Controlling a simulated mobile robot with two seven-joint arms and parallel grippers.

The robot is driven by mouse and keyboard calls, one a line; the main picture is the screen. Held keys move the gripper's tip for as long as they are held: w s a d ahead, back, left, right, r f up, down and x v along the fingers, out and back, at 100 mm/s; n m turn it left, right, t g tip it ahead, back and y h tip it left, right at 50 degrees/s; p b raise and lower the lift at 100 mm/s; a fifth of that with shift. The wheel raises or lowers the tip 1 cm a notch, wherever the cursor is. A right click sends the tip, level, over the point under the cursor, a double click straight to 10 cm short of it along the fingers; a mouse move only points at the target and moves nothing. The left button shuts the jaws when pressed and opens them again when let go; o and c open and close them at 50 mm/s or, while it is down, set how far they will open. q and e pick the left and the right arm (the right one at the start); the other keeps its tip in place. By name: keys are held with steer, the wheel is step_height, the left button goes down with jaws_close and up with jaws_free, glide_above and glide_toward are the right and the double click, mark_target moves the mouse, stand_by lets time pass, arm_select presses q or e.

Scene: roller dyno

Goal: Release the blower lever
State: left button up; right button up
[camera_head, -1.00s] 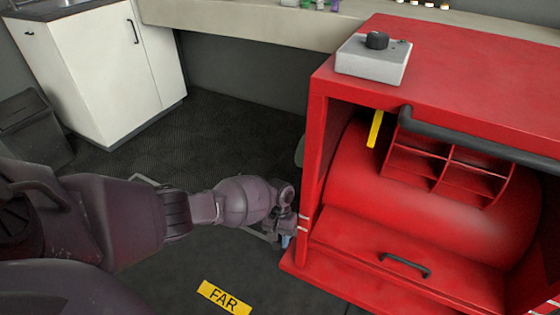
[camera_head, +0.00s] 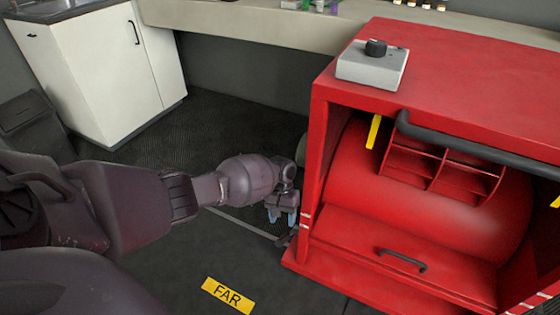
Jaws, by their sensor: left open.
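My left gripper (camera_head: 283,216) is open beside the left side of the red dyno housing (camera_head: 310,190). Its two bluish fingertips point down, and I see nothing between them. A small dark piece (camera_head: 287,238) shows just below the fingertips, close to the housing's lower left edge; I cannot tell if it is the blower lever. The left face of the housing is mostly turned away from view. My right gripper is not in view.
A grey control box with a black knob (camera_head: 376,48) sits on the housing top. A red drum (camera_head: 420,190) lies inside it. A yellow FAR label (camera_head: 228,295) is on the dark floor. A white cabinet (camera_head: 105,70) and a dark bin (camera_head: 35,128) stand at left.

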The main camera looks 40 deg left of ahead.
arm_select(q)
steer(key=v, duration=0.3)
steer(key=shift+a+r+p, duration=0.1)
steer(key=shift+r+p, duration=0.2)
steer(key=shift+p, duration=0.05)
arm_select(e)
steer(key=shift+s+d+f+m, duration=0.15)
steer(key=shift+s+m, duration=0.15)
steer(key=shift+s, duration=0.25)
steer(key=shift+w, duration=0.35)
